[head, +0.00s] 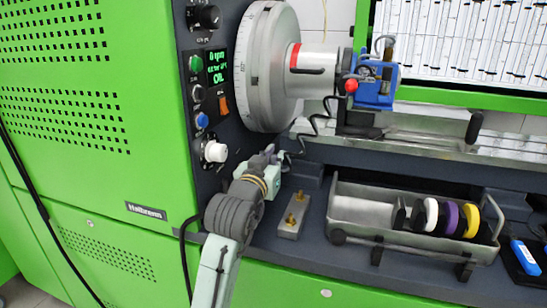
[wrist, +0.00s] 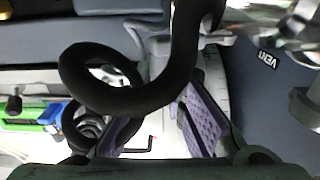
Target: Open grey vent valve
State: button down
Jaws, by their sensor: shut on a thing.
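My gripper (head: 274,157) is beside the dark panel, below the large grey drum in the head view. In the wrist view, its purple-padded fingers (wrist: 165,95) reach up on both sides of a light grey part (wrist: 160,44), which appears to be the grey vent valve, and are closed on it. A black coiled hose crosses in front and hides much of the grip. A "VENT" label (wrist: 268,60) is on the dark panel at the right of the wrist view. In the head view the gripper covers most of the valve, and its handle position is unclear.
The grey drum (head: 268,65) is just above my gripper. A white knob (head: 215,151) is to its left. A small block with brass fittings (head: 292,214) and a metal tray (head: 370,215) with coloured discs are to the right. A blue clamp (head: 375,85) stands on the rail.

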jog(key=shift+w+d+n+t+y+p, duration=0.2)
jog(key=shift+w+d+n+y+p, duration=0.15)
jog(key=shift+n+y, duration=0.5)
jog(key=shift+w+d+n+t+y+p, duration=0.2)
jog(key=shift+n+y+p, duration=0.25)
jog(key=shift+y, duration=0.7)
jog(key=c, duration=1.6)
grip_release()
jog(key=shift+a, duration=0.1)
jog(key=shift+a, duration=0.1)
